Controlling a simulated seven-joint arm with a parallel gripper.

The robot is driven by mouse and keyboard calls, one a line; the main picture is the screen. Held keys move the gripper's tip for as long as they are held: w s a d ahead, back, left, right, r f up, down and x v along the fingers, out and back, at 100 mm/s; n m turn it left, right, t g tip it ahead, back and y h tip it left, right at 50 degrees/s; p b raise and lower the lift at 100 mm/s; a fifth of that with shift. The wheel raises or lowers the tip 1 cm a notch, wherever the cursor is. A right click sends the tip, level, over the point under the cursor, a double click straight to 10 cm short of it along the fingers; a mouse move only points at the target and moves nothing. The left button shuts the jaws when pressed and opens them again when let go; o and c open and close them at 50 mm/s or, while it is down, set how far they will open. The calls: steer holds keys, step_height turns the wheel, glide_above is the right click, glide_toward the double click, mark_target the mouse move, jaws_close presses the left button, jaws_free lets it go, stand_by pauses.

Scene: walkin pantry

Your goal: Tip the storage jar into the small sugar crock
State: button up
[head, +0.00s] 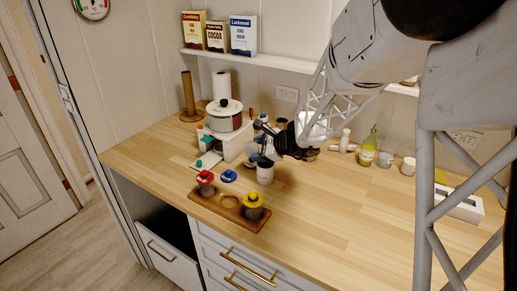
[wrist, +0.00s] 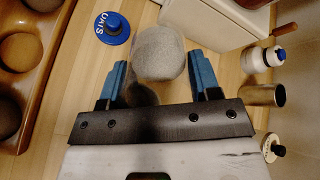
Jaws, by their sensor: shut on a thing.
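My gripper (head: 264,143) is over the counter at the left-centre of the head view. In the wrist view its blue fingers (wrist: 160,82) are shut on the storage jar, whose round, grey, speckled end (wrist: 160,52) shows between them. In the head view the jar is hard to make out against the dark gripper, and I cannot tell its tilt. A small white crock (head: 265,174) with dark lettering stands upright just below the gripper. I cannot pick it out in the wrist view. A blue lid (head: 228,176) lies on the counter beside it, also in the wrist view (wrist: 112,28).
A wooden rack (head: 217,214) holds a red-lidded jar (head: 205,182) and a yellow-lidded jar (head: 253,206), with an empty hollow between. A white box (head: 236,143) bearing a pot (head: 224,120) stands behind. A green bottle (head: 369,150) and cups are at the back right. The front-right counter is clear.

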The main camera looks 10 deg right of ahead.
steer(key=shift+f+t+y, duration=0.15)
steer(key=shift+t+y, duration=0.35)
steer(key=shift+w+d, duration=0.1)
stand_by(0.6)
steer(key=w+d+r+m+t+h, duration=0.1)
steer(key=w+d+r+m+h, duration=0.1)
steer(key=w, duration=0.5)
steer(key=w+d+r+m+h, duration=0.3)
steer(key=w+r+m+h, duration=0.1)
steer(key=w, duration=0.3)
steer(key=shift+w+d+m+t+h, duration=0.25)
steer(key=shift+w+m+t+h, duration=0.15)
steer(key=shift+m+h, duration=0.4)
steer(key=shift+r, duration=0.15)
